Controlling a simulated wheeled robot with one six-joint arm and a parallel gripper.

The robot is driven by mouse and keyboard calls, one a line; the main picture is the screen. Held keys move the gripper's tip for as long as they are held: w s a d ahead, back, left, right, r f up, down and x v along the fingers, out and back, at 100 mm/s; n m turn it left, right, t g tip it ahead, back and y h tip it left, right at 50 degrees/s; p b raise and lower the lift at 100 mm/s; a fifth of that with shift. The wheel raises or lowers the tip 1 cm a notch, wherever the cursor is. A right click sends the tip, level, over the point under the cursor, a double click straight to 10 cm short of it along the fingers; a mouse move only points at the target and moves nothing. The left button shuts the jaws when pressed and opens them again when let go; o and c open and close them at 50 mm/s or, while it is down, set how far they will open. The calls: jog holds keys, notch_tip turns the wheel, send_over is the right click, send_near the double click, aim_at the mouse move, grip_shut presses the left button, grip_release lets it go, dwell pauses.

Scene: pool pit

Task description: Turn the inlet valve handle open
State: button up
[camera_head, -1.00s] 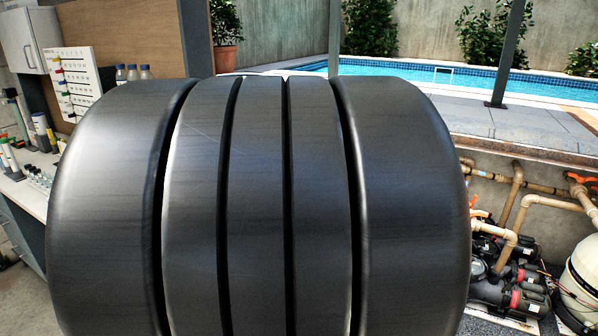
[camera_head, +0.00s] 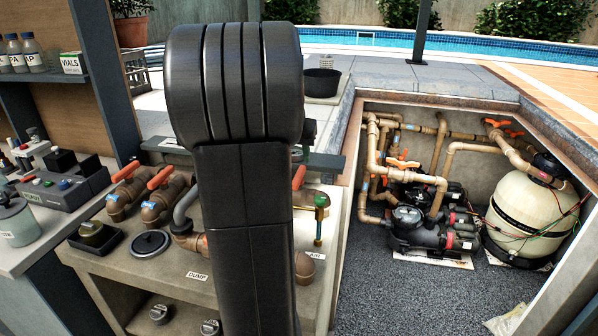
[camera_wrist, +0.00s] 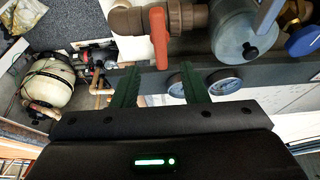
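In the wrist view, an orange lever handle (camera_wrist: 159,38) hangs from a brown pipe valve (camera_wrist: 188,17). My gripper (camera_wrist: 160,71) is open, its two dark green fingers wide apart. The handle's lower end shows between the fingertips; I cannot tell how near it is in depth. Nothing is held. In the head view, my arm hides the gripper and the middle of the bench. Orange handles show on brown valves left of my arm, one (camera_head: 160,177) beside another (camera_head: 126,171), and one (camera_head: 298,177) just right of it. No inlet label is readable.
The wrist view shows two gauges (camera_wrist: 224,83), a clear blue-grey housing (camera_wrist: 247,35) and a blue knob (camera_wrist: 303,41) near the fingers. The head view shows a pit with a pump (camera_head: 430,228), a cream filter tank (camera_head: 527,215) and clear gravel floor (camera_head: 385,300).

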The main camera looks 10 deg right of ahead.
jog(key=x, duration=0.8)
jog(key=shift+w, duration=0.1)
jog(key=shift+c, duration=0.2)
grip_shut()
